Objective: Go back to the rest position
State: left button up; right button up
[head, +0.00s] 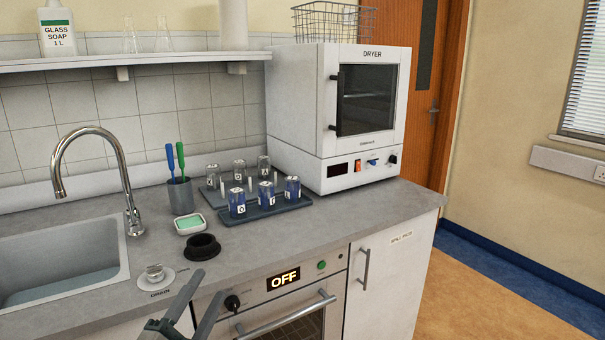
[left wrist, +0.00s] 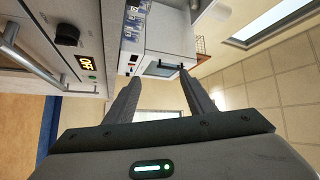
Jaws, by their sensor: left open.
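My left gripper (head: 196,304) shows at the bottom of the head view, in front of the counter edge, left of the OFF display. Its two fingers are apart with nothing between them. In the left wrist view the fingers of the left gripper (left wrist: 160,88) are spread and empty, with the dryer beyond them. My right gripper is in neither view.
An oven (head: 290,325) sits below. The floor at right is clear.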

pick_arm(q)
jog(key=s+a+f+n+g+y, duration=0.25)
jog(key=s+f+n+g, duration=0.35)
jog(key=f, duration=0.5)
jog(key=s+a+f+n+g+y, duration=0.2)
jog(key=s+f+n+y, duration=0.25)
jog(key=s+f, duration=0.5)
jog(key=s+d+f+n+g, duration=0.1)
jog(key=s+f+g, duration=0.25)
jog(key=s, duration=0.35)
jog(key=s+f+n+g+h, duration=0.1)
jog(key=s+f+n+g, duration=0.1)
jog(key=s+f, duration=0.4)
jog(key=s+d+f+n+g, duration=0.1)
jog(key=s+f+g, duration=0.2)
jog(key=s, duration=0.5)
jog(key=s+d+p+x, duration=0.1)
jog(key=d+p+x, duration=0.1)
jog(key=x, duration=1.5)
jog(key=s+d+f+t+h+p, duration=0.1)
jog(key=s+f, duration=0.2)
jog(key=f, duration=1.2)
jog(key=shift+d, duration=0.3)
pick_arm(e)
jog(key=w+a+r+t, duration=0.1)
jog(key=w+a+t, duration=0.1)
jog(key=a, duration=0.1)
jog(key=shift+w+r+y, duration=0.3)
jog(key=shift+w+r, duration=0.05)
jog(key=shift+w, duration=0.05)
